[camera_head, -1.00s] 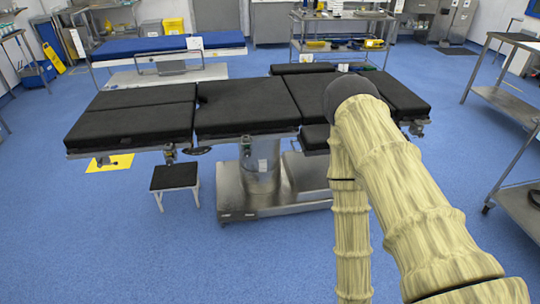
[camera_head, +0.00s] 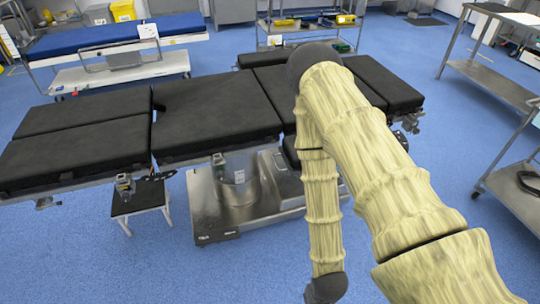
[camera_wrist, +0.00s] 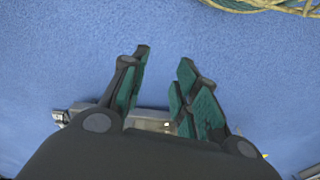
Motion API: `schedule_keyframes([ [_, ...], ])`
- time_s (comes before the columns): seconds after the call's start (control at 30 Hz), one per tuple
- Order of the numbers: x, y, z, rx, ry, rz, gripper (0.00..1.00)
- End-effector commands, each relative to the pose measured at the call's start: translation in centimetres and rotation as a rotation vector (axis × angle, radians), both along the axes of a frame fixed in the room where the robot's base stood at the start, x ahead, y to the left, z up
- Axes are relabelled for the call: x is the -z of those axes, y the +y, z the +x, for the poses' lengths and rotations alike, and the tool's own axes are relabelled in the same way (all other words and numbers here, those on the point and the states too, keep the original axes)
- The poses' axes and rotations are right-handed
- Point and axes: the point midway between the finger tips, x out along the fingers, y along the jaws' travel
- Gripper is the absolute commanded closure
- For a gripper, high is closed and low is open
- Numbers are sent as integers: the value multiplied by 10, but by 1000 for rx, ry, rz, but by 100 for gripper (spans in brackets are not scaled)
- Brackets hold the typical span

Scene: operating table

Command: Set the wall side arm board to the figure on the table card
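The black-padded operating table (camera_head: 215,110) stands across the middle of the head view on a steel base. A narrow black pad, apparently the wall side arm board (camera_head: 262,58), lies along its far edge, partly hidden by my arm. Another pad on the near side is mostly behind my arm. No readable table card shows on this table now. My gripper (camera_wrist: 163,60) shows only in the wrist view.
A blue-topped trolley (camera_head: 110,37) with a white card (camera_head: 148,31) stands back left. A steel shelf trolley (camera_head: 300,27) stands behind the table, and steel side tables (camera_head: 490,75) stand right. A small step stool (camera_head: 140,198) is under the near edge. A pale cable coil (camera_wrist: 265,5) lies on the floor.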

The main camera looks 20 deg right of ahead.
Motion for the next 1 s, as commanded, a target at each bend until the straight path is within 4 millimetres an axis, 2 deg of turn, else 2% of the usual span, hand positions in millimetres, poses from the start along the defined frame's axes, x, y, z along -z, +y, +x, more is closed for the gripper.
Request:
schedule_keyframes([
  [0.03, 15, 8, 29, 54, -75, -4, 70],
  [0.07, 20, 10, 47, 101, -127, -7, 70],
  [0.1, 25, 13, 75, 178, -209, -8, 70],
  [0.23, 27, 20, 171, 464, -516, 19, 70],
  [0.3, 18, 23, 218, 617, -686, 53, 70],
  [0.4, -5, 29, 275, 823, -926, 127, 70],
  [0.5, -34, 35, 318, 1011, -1161, 226, 70],
  [0.6, -67, 44, 347, 1166, -1378, 340, 70],
  [0.7, -97, 51, 362, 1281, -1557, 445, 70],
  [0.83, -125, 60, 369, 1368, -1717, 551, 70],
  [1.0, -143, 64, 371, 1411, -1805, 612, 70],
])
